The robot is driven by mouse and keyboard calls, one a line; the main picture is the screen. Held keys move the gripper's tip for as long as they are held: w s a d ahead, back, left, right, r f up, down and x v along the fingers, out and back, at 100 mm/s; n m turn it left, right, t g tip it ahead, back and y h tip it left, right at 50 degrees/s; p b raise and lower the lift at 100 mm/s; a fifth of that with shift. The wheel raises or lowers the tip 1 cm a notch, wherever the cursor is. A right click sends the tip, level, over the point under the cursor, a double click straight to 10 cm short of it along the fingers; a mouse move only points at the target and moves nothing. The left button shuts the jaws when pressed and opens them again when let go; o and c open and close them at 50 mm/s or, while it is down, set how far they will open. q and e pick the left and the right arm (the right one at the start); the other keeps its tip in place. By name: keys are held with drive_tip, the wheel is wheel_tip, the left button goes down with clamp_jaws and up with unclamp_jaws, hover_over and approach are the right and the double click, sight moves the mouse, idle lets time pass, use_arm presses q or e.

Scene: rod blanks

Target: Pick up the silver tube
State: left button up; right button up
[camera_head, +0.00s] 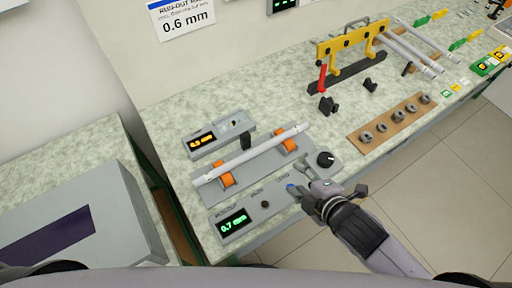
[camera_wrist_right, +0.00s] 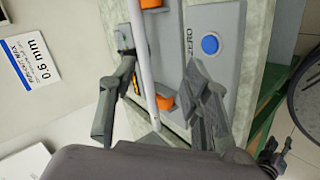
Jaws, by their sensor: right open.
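A long silver tube (camera_head: 255,152) lies across two orange rollers on a grey run-out fixture in the head view. In the right wrist view the tube (camera_wrist_right: 144,70) runs up the picture between the two fingers. My right gripper (camera_head: 322,188) is open and empty at the right end of the fixture, near the dial and below the tube's right end in the head view. Its spread fingers also show in the right wrist view (camera_wrist_right: 160,78); whether they are level with the tube is unclear. My left gripper is not in view.
A control panel (camera_head: 268,205) reading 0.7 mm, with a blue button (camera_wrist_right: 210,44), lies along the fixture's front. A second display box (camera_head: 218,135) stands behind.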

wheel_tip(320, 180, up, 2)
drive_tip(key=s+a+n+y, duration=0.1)
drive_tip(key=a+n, duration=0.1)
drive_tip(key=n, duration=0.2)
drive_tip(key=p, duration=0.2)
approach(257, 153)
drive_tip(key=shift+w+a+f+n+y, duration=0.2)
drive_tip(key=shift+w+a+f, duration=0.2)
drive_tip(key=shift+w+f, duration=0.15)
drive_tip(key=shift+w+a+f+n+y, duration=0.2)
drive_tip(key=shift+w+a+f, duration=0.3)
drive_tip(key=shift+w, duration=0.15)
drive_tip(key=x, duration=0.1)
drive_tip(key=p+x, duration=0.1)
drive_tip(key=x, duration=0.2)
drive_tip(key=shift+w+d+f, duration=0.15)
drive_tip(key=shift+d+f, duration=0.05)
drive_tip(key=shift+d, duration=0.05)
drive_tip(key=shift+w+a+f, duration=0.2)
drive_tip(key=shift+w+f, duration=0.1)
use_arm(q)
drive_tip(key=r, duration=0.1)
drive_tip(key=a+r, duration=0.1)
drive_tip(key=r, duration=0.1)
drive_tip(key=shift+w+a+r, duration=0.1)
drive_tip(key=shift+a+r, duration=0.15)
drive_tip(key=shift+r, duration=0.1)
use_arm(e)
drive_tip(key=shift+c, duration=0.3)
clamp_jaws()
